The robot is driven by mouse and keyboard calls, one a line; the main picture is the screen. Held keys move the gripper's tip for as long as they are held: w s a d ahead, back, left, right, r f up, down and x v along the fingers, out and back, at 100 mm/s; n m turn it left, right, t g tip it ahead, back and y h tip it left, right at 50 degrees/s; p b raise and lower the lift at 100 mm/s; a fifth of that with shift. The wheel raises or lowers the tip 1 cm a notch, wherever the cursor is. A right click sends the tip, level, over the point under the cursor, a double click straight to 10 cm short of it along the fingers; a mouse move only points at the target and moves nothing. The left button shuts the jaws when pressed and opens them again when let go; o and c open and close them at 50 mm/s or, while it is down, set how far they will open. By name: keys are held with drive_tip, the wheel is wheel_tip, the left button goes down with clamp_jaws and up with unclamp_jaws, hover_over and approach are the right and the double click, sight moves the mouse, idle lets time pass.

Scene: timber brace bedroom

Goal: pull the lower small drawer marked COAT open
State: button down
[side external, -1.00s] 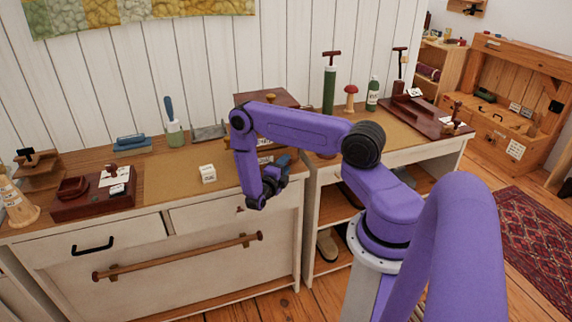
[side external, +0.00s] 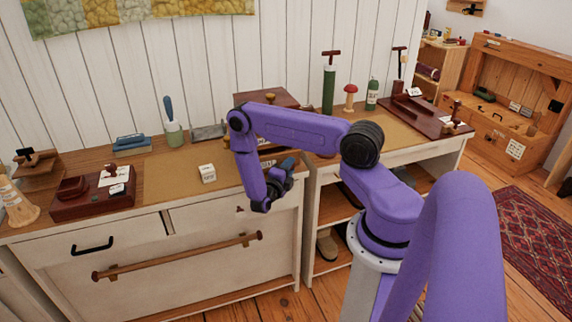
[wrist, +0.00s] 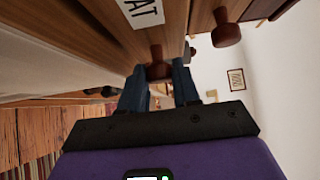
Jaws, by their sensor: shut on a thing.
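The small drawer unit (side external: 250,98) stands on the dresser top behind my arm in the side view. In the wrist view, the lower drawer shows a white label ending in "AT" (wrist: 143,10); the rest is cut off. Its round brown knob (wrist: 158,68) sits between the fingers of my gripper (wrist: 160,75), which is shut on it. Another brown knob (wrist: 227,28) is to the right, clear of the fingers. In the side view, my gripper (side external: 284,168) is at the unit's front, and my arm hides most of the drawer faces. How far the drawer stands out is hard to tell.
A white labelled block (side external: 207,173) lies on the dresser top, left of my gripper. A green bottle (side external: 371,93), a red-capped mushroom (side external: 350,97) and a tall green cylinder (side external: 329,88) stand to the right. The dresser's wooden rail (side external: 180,257) juts out below.

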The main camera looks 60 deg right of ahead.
drive_tip(key=s+a, duration=0.6)
drive_tip(key=c, duration=1.1)
unclamp_jaws()
drive_tip(key=a, duration=1.7)
drive_tip(key=shift+a, duration=0.2)
